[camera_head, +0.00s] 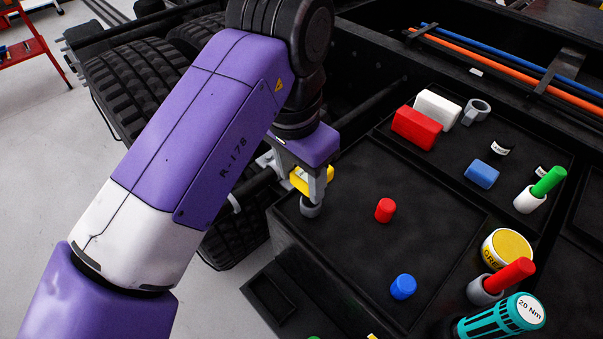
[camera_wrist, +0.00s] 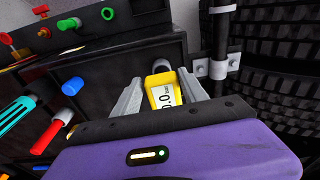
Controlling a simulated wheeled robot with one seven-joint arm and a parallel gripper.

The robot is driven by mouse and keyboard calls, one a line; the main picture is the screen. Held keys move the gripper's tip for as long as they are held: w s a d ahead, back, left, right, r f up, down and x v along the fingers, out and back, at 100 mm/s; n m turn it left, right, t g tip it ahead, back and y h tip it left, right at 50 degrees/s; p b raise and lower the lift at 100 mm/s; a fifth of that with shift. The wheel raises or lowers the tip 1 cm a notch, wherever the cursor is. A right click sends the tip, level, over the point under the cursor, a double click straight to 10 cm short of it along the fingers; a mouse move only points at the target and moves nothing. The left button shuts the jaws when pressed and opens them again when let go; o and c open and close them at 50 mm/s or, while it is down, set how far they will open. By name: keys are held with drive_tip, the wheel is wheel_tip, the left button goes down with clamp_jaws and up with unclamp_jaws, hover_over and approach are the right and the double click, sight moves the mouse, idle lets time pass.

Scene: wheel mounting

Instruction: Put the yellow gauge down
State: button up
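The yellow gauge (camera_head: 313,181) is between the two fingers of my gripper (camera_head: 309,186), over the left corner of the black tray deck (camera_head: 345,240). In the wrist view the yellow gauge (camera_wrist: 166,90) shows a pale display with black digits. The fingers of my gripper (camera_wrist: 162,90) flank it on both sides and appear closed on it. A grey round piece (camera_head: 310,207) is just below the gauge; it also shows past the gauge's far end in the wrist view (camera_wrist: 161,65). I cannot tell whether the gauge touches it.
A red cap (camera_head: 385,210) and a blue cap (camera_head: 403,287) stand on the deck, with bare room between them. A yellow tin (camera_head: 507,249), a red-handled tool (camera_head: 508,276) and a teal torque tool (camera_head: 500,318) are at right. Large black tyres (camera_head: 133,92) stand left of the deck.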

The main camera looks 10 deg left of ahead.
drive_tip(key=shift+o, duration=1.1)
drive_tip(key=shift+r, duration=0.1)
wheel_tip(320, 180, up, 12)
drive_tip(key=s+p, duration=0.1)
drive_tip(key=p, duration=0.9)
drive_tip(key=shift+a+p, duration=0.3)
drive_tip(key=shift+p, duration=0.05)
drive_tip(key=shift+s, duration=0.15)
